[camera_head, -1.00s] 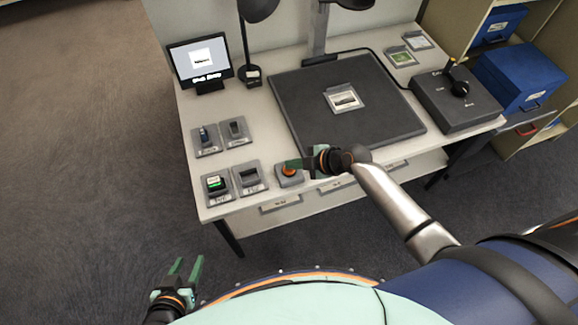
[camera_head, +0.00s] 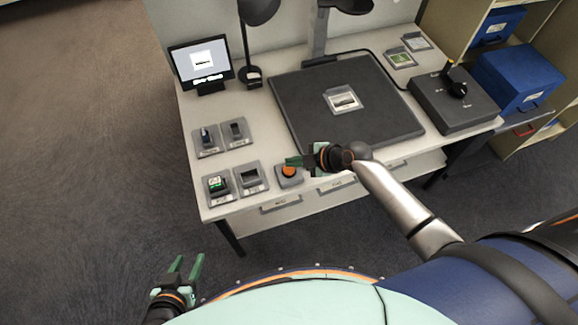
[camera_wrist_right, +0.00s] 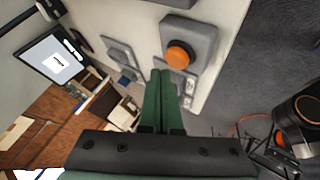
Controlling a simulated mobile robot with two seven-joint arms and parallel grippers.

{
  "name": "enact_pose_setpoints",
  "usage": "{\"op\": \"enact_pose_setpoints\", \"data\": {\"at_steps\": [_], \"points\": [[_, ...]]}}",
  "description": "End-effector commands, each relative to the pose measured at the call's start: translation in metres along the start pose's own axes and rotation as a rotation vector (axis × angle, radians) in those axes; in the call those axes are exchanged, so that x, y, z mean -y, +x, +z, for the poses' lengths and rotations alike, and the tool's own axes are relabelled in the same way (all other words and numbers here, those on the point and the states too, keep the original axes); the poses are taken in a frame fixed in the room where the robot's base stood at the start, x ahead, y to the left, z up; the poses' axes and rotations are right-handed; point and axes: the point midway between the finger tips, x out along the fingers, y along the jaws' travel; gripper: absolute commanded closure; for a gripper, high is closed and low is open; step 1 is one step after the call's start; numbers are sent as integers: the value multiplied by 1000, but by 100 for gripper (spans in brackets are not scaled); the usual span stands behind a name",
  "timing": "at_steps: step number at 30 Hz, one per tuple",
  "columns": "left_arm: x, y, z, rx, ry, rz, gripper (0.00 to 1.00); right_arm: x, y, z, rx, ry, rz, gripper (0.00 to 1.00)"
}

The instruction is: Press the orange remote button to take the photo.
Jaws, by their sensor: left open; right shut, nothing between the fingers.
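The orange button (camera_head: 288,171) sits on a small grey base (camera_head: 290,181) near the front edge of the table. It also shows in the right wrist view (camera_wrist_right: 180,55), just beyond the fingertips. My right gripper (camera_head: 290,161) is shut and empty, its green fingertips close behind the button in the head view. In the right wrist view the shut fingers (camera_wrist_right: 160,75) point toward the button's lower left; I cannot tell whether they touch it. My left gripper (camera_head: 186,268) is open and empty, low at the left, away from the table. A photo print (camera_head: 343,100) lies on the dark copy board (camera_head: 378,118).
A monitor (camera_head: 201,63) and a black lamp (camera_head: 247,50) stand at the back left. Several grey holders (camera_head: 250,178) sit left of the button. A dark grey box with a knob (camera_head: 457,104) stands at the right, near blue boxes (camera_head: 522,78).

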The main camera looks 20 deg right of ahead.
Motion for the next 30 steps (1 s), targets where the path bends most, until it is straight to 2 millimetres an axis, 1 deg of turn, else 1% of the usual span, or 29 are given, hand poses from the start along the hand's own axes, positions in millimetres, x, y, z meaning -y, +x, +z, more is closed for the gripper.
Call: {"op": "enact_pose_setpoints", "data": {"at_steps": [12, 15, 30], "points": [[-2, -24, -27, 0, 0, 0, 50, -22, -30, -22, 0, -1, 1, 100], [-2, -28, -30, 0, 0, 0, 50, -25, -35, -25, 0, -2, 1, 100], [-2, -27, -29, 0, 0, 0, 50, -25, -34, -24, 0, 0, 0, 100]]}}
